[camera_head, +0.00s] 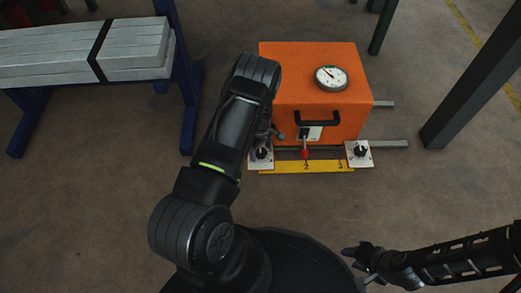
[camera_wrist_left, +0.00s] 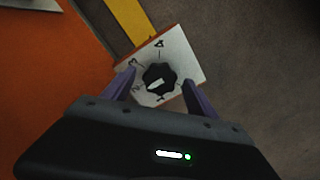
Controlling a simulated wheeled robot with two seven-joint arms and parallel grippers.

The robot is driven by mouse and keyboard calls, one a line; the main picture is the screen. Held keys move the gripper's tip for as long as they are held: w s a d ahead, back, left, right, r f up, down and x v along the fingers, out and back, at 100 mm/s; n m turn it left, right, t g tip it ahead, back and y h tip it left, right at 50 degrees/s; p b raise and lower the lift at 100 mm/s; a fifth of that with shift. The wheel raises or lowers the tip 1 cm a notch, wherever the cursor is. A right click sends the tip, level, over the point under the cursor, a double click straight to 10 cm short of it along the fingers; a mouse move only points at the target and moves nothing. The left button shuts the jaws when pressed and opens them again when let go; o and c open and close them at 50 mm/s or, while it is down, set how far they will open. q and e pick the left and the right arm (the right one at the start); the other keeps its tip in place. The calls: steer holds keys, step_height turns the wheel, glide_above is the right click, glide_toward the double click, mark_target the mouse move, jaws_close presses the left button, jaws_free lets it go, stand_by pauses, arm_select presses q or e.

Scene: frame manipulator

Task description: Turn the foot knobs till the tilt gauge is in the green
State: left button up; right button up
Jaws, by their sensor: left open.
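An orange box (camera_head: 315,80) stands on the floor with a round white tilt gauge (camera_head: 331,78) on top. Its needle points up-left; I cannot make out a green zone. The left foot knob (camera_head: 260,153), black on a white plate, is at the box's front left, partly covered by my left gripper (camera_head: 266,141). In the left wrist view this knob (camera_wrist_left: 160,77) sits between the open purple fingers, its white mark towards the 2. The right foot knob (camera_head: 360,150) is on its own plate at the front right. My right gripper (camera_head: 358,262) is low in view, away from the box; its jaw state is unclear.
A red-tipped lever (camera_head: 305,152) and a black handle (camera_head: 317,120) are on the box front. A yellow strip (camera_head: 315,166) with numbers lies between the knobs. A blue rack with metal bars (camera_head: 75,55) stands left. A dark post (camera_head: 470,85) stands right. Floor in front is clear.

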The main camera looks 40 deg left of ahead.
arm_select(q)
steer(key=c, duration=1.4)
steer(key=shift+o, duration=0.2)
steer(key=shift+m, duration=0.3)
steer(key=m+b, duration=0.2)
steer(key=m, duration=0.3)
steer(key=m+b, duration=0.1)
steer(key=m, duration=0.5)
steer(key=o, duration=1.4)
steer(key=shift+c, duration=0.2)
steer(key=shift+r, duration=0.15)
